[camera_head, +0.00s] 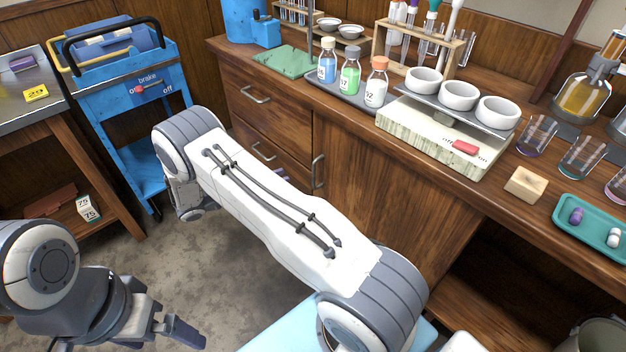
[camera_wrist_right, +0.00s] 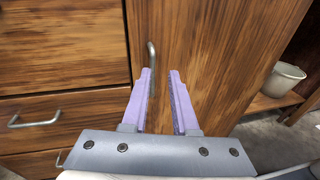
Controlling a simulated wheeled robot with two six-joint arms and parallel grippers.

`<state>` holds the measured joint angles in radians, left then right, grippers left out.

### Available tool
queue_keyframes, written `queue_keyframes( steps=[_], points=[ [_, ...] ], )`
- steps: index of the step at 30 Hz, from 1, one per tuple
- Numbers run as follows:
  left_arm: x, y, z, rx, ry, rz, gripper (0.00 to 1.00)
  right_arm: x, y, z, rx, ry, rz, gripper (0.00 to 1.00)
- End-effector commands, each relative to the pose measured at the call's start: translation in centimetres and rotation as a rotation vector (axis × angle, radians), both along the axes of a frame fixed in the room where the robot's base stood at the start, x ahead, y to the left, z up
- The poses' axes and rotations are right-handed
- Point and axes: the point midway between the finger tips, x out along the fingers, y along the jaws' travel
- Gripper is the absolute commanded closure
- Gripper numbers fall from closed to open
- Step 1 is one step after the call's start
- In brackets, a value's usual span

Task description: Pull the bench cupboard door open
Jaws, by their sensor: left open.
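The bench cupboard door (camera_head: 385,200) is a brown wooden panel that looks shut, between the drawers and an open bay. Its upright metal handle (camera_head: 318,172) is near its left edge. In the right wrist view the door (camera_wrist_right: 210,50) fills the middle, and the handle (camera_wrist_right: 152,55) shows just beyond the left fingertip. My right gripper (camera_wrist_right: 161,72) is open, with two purple fingers apart and nothing held. In the head view my right arm hides most of it. My left gripper (camera_head: 165,325) is open and empty at the lower left, away from the door.
Drawers with metal handles (camera_head: 255,96) are left of the door. The worktop above carries bottles (camera_head: 350,72), a scale with white bowls (camera_head: 458,96) and a teal tray (camera_head: 592,228). A blue cart (camera_head: 150,110) stands left. A bin (camera_wrist_right: 285,78) sits in the open bay.

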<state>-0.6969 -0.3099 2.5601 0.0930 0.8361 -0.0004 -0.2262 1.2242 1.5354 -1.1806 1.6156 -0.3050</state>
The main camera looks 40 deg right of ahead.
Motion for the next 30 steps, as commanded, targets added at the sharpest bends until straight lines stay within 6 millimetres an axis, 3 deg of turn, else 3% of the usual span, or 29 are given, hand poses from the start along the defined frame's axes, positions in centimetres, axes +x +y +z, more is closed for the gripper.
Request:
queue_keyframes(
  steps=[1, 6, 11, 21, 30],
  points=[
    [0.0, 0.0, -1.0, 0.0, 0.0, 0.0, 0.0, 0.2, -0.7, -1.9, -0.032, 0.023, 0.01, 0.73],
    [0.0, 0.0, -1.4, 0.0, 0.0, 0.0, 0.0, 0.7, -2.0, -3.4, -0.09, 0.06, 0.034, 0.73],
    [0.0, 0.0, -1.2, 0.0, 0.0, 0.0, 0.0, 0.6, -3.8, -3.3, -0.095, 0.063, 0.035, 0.73],
    [0.0, 0.0, -1.2, -0.001, -0.001, 0.0, 0.0, -0.3, -9.9, -3.4, -0.093, 0.063, 0.034, 0.73],
    [0.0, 0.0, -1.2, 0.0, 0.0, 0.0, 0.0, -0.5, -12.2, -3.4, -0.092, 0.062, 0.037, 0.73]
  ],
)
